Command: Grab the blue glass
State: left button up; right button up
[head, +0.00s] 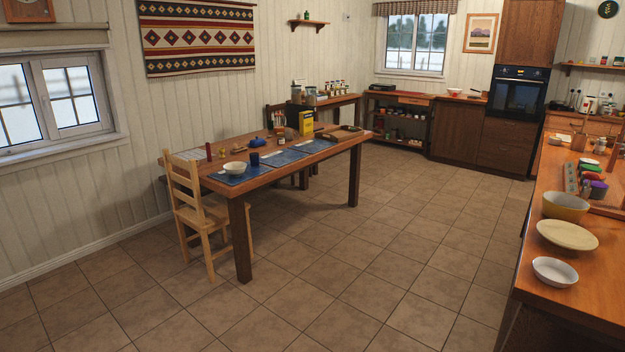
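A small blue cup-like thing (254,159), likely the blue glass, stands on the wooden dining table (246,187). It is near the table's left end, beside a white bowl (235,168) and among blue placemats. A darker blue rounded object (257,142) sits just behind it. It is too small to tell whether the glass is clear or solid. Neither of my grippers shows in the head view.
A wooden chair (200,215) stands at the table's left end. A yellow box (306,122) is on the table. A counter (570,295) with bowls and a plate (567,235) runs along the right. The tiled floor (390,240) between them is clear.

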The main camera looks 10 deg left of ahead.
aim_at(254, 158)
jog(key=i+j+u, duration=0.1)
jog(key=i+u, duration=0.35)
jog(key=i, duration=4.25)
